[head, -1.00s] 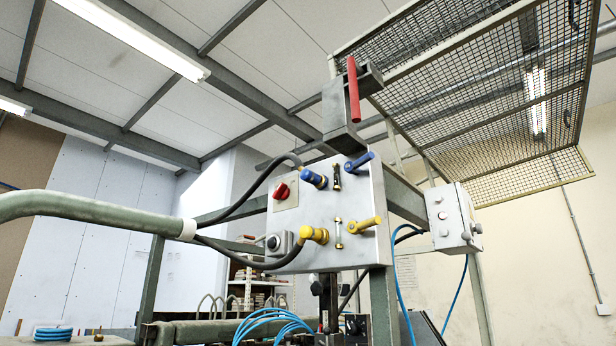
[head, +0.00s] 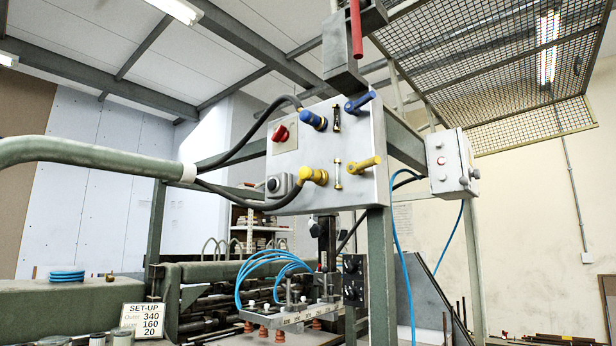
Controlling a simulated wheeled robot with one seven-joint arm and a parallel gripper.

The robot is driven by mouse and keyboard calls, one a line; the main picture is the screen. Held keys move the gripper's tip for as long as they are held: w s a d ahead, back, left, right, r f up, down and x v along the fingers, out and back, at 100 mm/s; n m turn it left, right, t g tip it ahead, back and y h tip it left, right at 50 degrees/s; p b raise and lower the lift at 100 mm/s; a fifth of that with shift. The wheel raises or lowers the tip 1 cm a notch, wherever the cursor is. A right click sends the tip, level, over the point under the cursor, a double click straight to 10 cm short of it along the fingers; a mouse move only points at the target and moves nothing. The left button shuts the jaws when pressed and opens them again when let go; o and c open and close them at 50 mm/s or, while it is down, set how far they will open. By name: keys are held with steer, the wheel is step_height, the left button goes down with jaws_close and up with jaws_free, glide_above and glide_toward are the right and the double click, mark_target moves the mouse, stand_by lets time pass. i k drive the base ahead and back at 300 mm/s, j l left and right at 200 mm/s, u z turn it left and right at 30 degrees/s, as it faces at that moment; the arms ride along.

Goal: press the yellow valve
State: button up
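A light grey control panel (head: 313,137) stands in the middle of the head view. Two yellow parts sit low on it: a yellow knob-like fitting (head: 313,176) at the lower left and a yellow lever-like handle (head: 363,165) at the lower right. A small clear gauge with brass ends (head: 338,174) is between them. I cannot tell which yellow part is the valve. Both are unobstructed. My gripper is not in view.
Above are a blue fitting (head: 314,121) and a blue lever (head: 360,102); a red switch (head: 280,134) is at left. A thick green pipe (head: 90,152) and black hoses reach the panel's left side. A grey box (head: 452,163) hangs at right. Blue tubes (head: 262,268) loop below.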

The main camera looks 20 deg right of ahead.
mark_target(354, 168)
steer(key=k+j+z, duration=0.5)
steer(key=j+z, duration=0.25)
